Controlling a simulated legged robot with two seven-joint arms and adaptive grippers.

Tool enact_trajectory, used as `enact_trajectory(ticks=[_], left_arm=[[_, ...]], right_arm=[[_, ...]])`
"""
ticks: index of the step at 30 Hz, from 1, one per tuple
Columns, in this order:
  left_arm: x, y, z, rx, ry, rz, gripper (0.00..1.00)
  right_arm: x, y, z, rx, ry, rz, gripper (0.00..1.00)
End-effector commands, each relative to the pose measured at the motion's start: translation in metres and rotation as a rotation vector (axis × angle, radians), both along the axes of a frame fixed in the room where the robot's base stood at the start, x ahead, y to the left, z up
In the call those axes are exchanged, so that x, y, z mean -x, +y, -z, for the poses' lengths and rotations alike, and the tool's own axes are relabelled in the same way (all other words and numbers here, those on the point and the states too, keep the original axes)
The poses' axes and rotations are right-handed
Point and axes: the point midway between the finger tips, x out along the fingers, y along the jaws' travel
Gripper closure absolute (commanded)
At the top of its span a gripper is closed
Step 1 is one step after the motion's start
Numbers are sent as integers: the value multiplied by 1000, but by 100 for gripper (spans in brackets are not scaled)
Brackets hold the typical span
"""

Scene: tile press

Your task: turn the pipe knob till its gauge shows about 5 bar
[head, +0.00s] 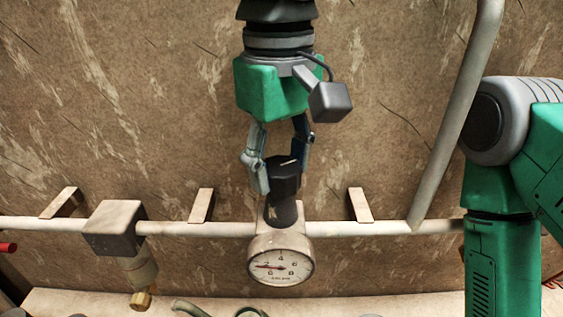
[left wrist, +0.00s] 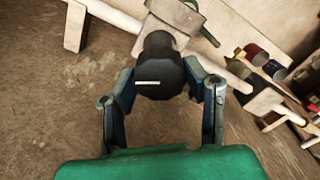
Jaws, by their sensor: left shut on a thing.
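The pipe knob (head: 286,176) is black and faceted, with a white mark on its top. It stands on a dark stem above the round gauge (head: 281,259) on the pipe. The gauge's red needle points left, close to the 2. My left gripper (head: 280,178) reaches down from above and is shut on the knob, one finger on each side. In the left wrist view the knob (left wrist: 160,70) sits between the fingers, its white mark lying nearly level. My right gripper is out of the picture.
A pale horizontal pipe (head: 180,229) runs along the stained wall on brackets. A boxy fitting (head: 114,229) with a brass end hangs at the left. A slanting pipe (head: 452,125) rises at the right, near my green arm. A pale ledge (head: 375,302) lies below.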

Motion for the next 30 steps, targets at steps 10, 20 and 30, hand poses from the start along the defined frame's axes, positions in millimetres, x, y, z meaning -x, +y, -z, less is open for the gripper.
enact_trajectory(ticks=[10,20,30], left_arm=[[-1,-1,2,-7,-2,12,88],[0,-2,2,-6,-1,160,88],[2,-2,3,-5,1,470,88]], right_arm=[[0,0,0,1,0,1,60],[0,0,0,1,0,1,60],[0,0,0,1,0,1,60]])
